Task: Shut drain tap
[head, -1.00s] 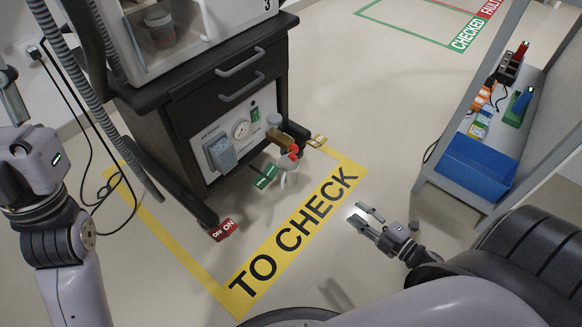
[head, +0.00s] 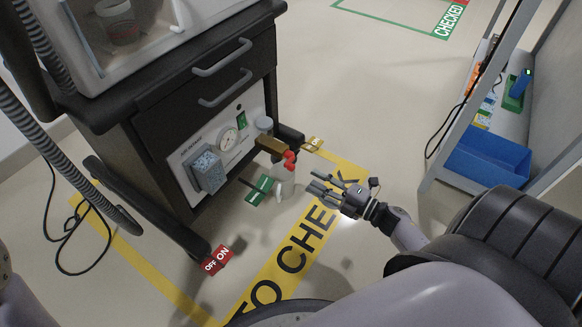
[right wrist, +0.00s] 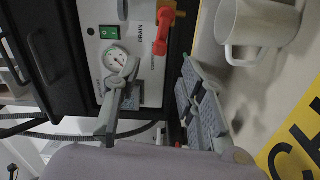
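The drain tap's red handle (head: 290,158) sticks out low on the front of the black cart, by a brown block (head: 270,146). In the right wrist view the red handle (right wrist: 162,32) is beside the DRAIN label, its long part lying along the panel. A white mug (head: 284,183) stands just below it; it also shows in the right wrist view (right wrist: 258,28). My right gripper (head: 318,183) is open and empty, to the right of the mug, apart from handle and mug. In the right wrist view its spread fingers (right wrist: 160,98) frame the panel. My left gripper is out of view.
The panel has a gauge (head: 229,138), a green switch (head: 241,117) and a blue-grey filter block (head: 208,171). A green tag (head: 260,190) and a red OFF/ON tag (head: 217,259) are low in front. A shelf with a blue bin (head: 487,162) stands right.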

